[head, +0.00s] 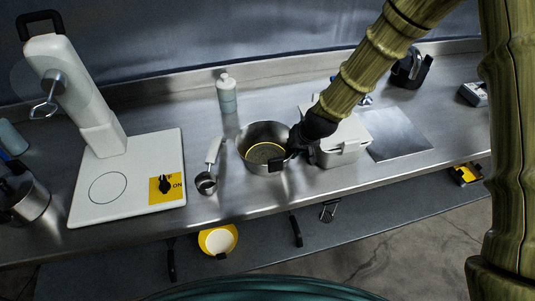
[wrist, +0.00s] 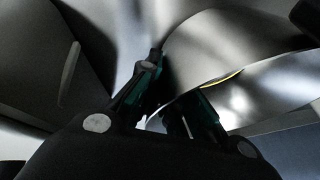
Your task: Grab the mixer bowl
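The mixer bowl (head: 262,134) is a round metal bowl with a yellow ring inside and a dark handle or clip at its front. It stands on the steel counter in the middle of the head view. My gripper (head: 296,146) is at its right rim. In the wrist view the bowl's shiny wall (wrist: 215,45) fills the upper right, and my gripper (wrist: 175,85) has its fingers at the rim. One finger shows left of the wall and the other is partly hidden by the rim. I cannot tell whether they are closed tight on it.
A white mixer stand (head: 78,100) with a yellow ON/OFF dial is at the left. A measuring scoop (head: 207,182) lies left of the bowl, and a bottle (head: 227,95) stands behind. A white box (head: 343,140) is close on the right.

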